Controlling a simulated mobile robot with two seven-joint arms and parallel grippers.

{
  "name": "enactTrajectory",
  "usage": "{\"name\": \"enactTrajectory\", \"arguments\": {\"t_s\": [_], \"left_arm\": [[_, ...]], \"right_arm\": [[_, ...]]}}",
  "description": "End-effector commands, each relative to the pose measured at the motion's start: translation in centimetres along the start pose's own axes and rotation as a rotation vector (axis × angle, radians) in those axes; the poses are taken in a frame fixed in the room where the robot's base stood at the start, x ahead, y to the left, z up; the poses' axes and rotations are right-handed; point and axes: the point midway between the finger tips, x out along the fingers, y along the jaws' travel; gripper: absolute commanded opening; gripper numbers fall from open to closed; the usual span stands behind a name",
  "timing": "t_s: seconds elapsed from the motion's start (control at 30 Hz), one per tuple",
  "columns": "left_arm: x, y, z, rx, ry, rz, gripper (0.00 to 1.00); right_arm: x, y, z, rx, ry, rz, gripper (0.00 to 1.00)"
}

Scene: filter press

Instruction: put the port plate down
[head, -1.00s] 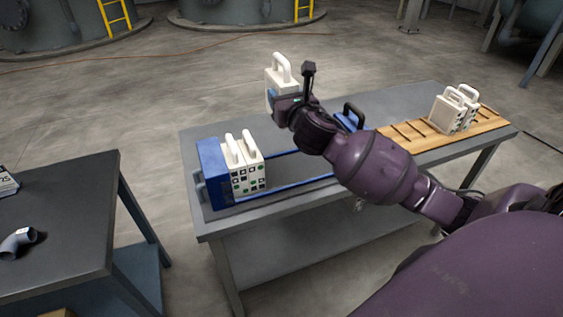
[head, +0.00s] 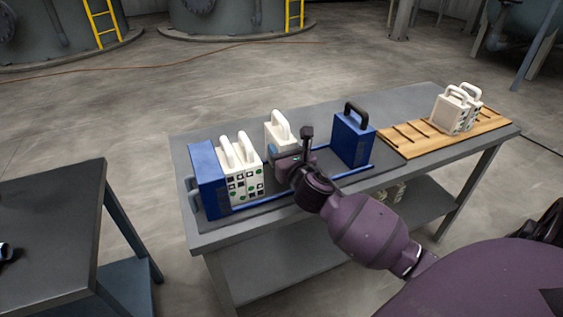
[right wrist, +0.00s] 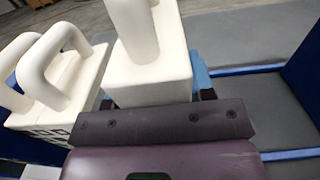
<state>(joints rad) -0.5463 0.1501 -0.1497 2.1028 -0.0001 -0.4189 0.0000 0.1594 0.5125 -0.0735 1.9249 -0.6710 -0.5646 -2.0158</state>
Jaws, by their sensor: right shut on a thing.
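My right gripper (head: 284,157) is shut on a white port plate (head: 277,128) with a loop handle on top. The plate is upright between the blue end block (head: 207,180) on the left and the blue block with a black handle (head: 353,140). In the right wrist view the held plate (right wrist: 155,82) is beside two other white plates (right wrist: 62,85), with a narrow gap. Those two plates (head: 247,180) stand against the left blue block in the head view. The held plate's lower edge is hidden, so I cannot tell whether it rests on the rails. My left gripper is not in view.
Blue rails (head: 343,171) run along the grey table (head: 400,105). A slotted wooden rack (head: 400,140) with white plates (head: 453,108) stands at the right. The space between the held plate and the black-handled block is free. A dark table (head: 60,200) is at the left.

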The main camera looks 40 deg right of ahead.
Motion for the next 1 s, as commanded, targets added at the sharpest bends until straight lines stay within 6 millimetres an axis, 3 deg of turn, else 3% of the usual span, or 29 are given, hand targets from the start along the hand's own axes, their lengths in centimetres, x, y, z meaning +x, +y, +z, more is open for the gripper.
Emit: {"name": "enactTrajectory", "arguments": {"t_s": [0.2,0.67,0.7,0.83,1.0], "left_arm": [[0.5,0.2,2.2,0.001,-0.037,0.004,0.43],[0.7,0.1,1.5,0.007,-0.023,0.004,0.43],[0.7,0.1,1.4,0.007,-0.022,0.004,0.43],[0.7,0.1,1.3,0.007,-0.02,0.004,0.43],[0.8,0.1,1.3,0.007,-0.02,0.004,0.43]], "right_arm": [[-0.1,0.0,-3.6,0.0,0.008,0.0,0.13],[0.0,0.0,-3.9,0.0,0.001,0.001,0.13],[0.0,0.0,-3.9,0.0,0.003,0.0,0.55],[0.0,0.0,-3.9,0.0,0.003,0.0,0.74],[0.0,0.0,-3.9,0.0,0.003,0.0,0.74]]}}
